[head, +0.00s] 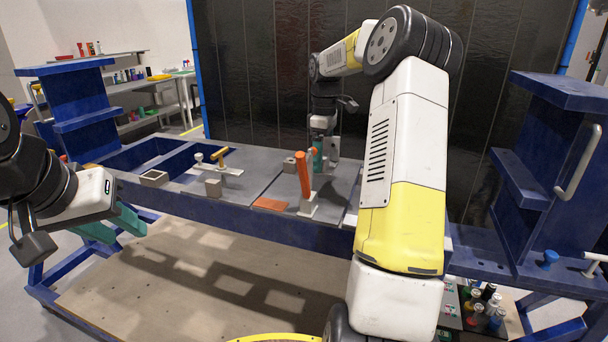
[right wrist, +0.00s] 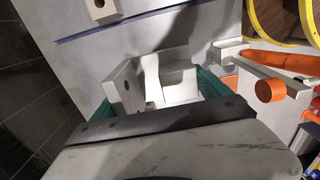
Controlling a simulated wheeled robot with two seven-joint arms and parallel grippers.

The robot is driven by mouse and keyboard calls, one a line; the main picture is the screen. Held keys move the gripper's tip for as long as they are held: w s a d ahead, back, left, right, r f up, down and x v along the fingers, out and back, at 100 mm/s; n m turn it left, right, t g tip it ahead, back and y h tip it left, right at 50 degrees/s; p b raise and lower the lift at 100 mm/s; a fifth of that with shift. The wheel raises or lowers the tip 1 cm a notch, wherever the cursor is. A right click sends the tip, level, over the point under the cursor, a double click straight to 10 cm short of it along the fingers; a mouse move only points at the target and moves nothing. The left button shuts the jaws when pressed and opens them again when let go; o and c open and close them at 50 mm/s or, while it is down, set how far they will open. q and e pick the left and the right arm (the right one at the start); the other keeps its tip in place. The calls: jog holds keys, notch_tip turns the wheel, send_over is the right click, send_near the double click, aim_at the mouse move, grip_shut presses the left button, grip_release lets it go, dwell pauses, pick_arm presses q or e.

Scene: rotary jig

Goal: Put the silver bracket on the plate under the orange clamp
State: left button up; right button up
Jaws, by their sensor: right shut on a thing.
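The silver bracket (right wrist: 124,88) is an angled metal piece with a hole in one flange, between the teal fingers of my right gripper (right wrist: 158,98). In the head view the bracket (head: 333,148) shows beside the teal fingers of my right gripper (head: 319,155), behind the orange clamp (head: 304,174). I cannot tell whether it touches the surface below. The clamp's orange handle stands up, slightly tilted; the clamp also shows at the right of the right wrist view (right wrist: 269,92). The grey plate (head: 338,192) lies around the clamp base. My left gripper (head: 115,224) is open and empty, left of the bench.
A flat orange patch (head: 271,204) lies left of the clamp. A small grey block (head: 289,167) sits behind it. Blue towers (head: 82,105) flank the bench. My right arm hides the bench's right part.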

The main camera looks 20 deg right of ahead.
aim_at(322, 186)
jog(key=shift+f, duration=3.05)
jog(key=o, duration=1.8)
jog(key=shift+f, duration=0.15)
notch_tip(322, 186, up, 12)
jog(key=shift+r, duration=0.15)
